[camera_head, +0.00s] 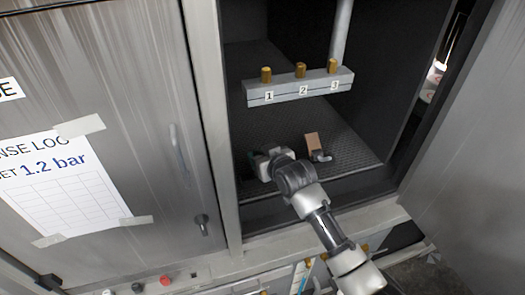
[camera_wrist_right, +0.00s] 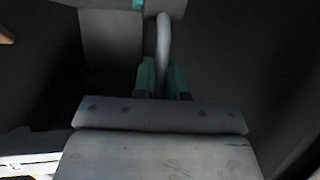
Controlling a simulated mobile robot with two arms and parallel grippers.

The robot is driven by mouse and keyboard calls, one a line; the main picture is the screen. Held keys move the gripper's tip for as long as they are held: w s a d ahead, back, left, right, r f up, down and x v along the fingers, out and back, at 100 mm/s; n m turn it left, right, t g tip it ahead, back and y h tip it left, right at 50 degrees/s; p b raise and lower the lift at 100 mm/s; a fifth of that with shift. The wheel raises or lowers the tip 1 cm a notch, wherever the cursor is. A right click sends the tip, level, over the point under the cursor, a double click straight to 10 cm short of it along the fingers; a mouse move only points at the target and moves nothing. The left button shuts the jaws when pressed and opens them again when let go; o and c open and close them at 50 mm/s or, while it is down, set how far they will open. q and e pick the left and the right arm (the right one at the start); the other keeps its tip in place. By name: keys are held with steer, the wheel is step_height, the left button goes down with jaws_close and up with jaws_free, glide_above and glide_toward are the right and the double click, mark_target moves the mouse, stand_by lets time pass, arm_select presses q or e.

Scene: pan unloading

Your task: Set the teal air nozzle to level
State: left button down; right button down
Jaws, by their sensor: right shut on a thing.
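My right gripper (camera_head: 264,164) reaches into the open cabinet, low on its left side. In the right wrist view my right gripper (camera_wrist_right: 163,78) has its two teal-green fingers closed on a slim grey curved handle (camera_wrist_right: 163,38). The handle runs up from between the fingers to a grey body (camera_wrist_right: 112,38) with a small teal patch (camera_wrist_right: 138,4) at the top edge. I cannot tell whether this body is the teal air nozzle, or its angle. In the head view the held part is mostly hidden by my gripper. My left gripper is not in view.
A grey bar (camera_head: 300,86) labelled 1, 2, 3 with brass fittings hangs above my right arm. A brown block (camera_head: 312,142) and a small grey part (camera_head: 321,156) are right of the gripper. The cabinet frame (camera_head: 212,120) stands close on the left.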

steer(key=c, duration=1.2)
jaws_free()
steer(key=shift+o, duration=0.2)
steer(key=shift+s, duration=0.1)
steer(key=b+v, duration=0.1)
steer(key=v, duration=0.9)
steer(key=shift+s+d, duration=0.2)
steer(key=shift+s, duration=0.05)
